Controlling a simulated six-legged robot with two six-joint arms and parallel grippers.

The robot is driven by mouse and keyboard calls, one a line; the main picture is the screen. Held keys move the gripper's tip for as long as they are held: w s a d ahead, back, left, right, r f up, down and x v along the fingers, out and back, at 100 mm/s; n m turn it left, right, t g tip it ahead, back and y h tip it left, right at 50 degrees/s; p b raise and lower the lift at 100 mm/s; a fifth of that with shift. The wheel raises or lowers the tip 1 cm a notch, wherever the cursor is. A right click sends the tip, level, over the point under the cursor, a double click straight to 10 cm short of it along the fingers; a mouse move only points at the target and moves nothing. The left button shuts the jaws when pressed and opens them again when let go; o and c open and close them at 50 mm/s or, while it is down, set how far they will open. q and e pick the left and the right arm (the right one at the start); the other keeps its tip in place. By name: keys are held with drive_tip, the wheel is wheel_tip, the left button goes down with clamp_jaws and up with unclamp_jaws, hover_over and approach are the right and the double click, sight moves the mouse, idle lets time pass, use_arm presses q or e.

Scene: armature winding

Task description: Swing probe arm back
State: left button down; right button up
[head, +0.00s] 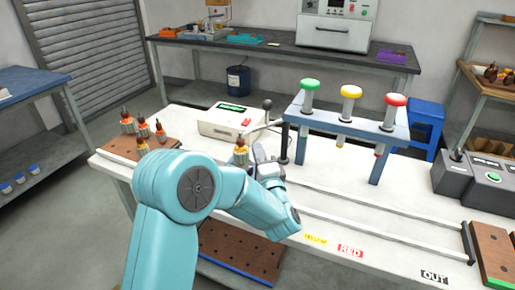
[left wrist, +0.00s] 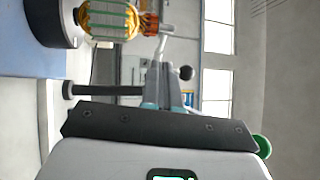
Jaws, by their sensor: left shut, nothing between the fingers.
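An armature (head: 241,151) with an orange winding stands upright beside the tester box, and it shows large and sideways at the upper left of the left wrist view (left wrist: 110,18). The thin grey probe arm (head: 262,128) reaches across near the armature's top. A pale rod end, seemingly the probe arm, shows beside the winding in the left wrist view (left wrist: 165,33). My left gripper (head: 262,152) is just right of the armature, partly hidden by my arm. Its fingers (left wrist: 165,80) are shut and empty, close to the rod; whether they touch it I cannot tell.
The tester box (head: 222,121) stands behind. A blue frame with green, yellow and red knobs (head: 345,118) stands right of my gripper. Several armatures stand on a brown board (head: 122,150) at left. Rails (head: 385,215) run right across the white bench.

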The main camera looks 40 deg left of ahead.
use_arm(q)
drive_tip(key=v, duration=0.7)
drive_tip(key=shift+d+f, duration=0.2)
drive_tip(key=shift+f, duration=0.05)
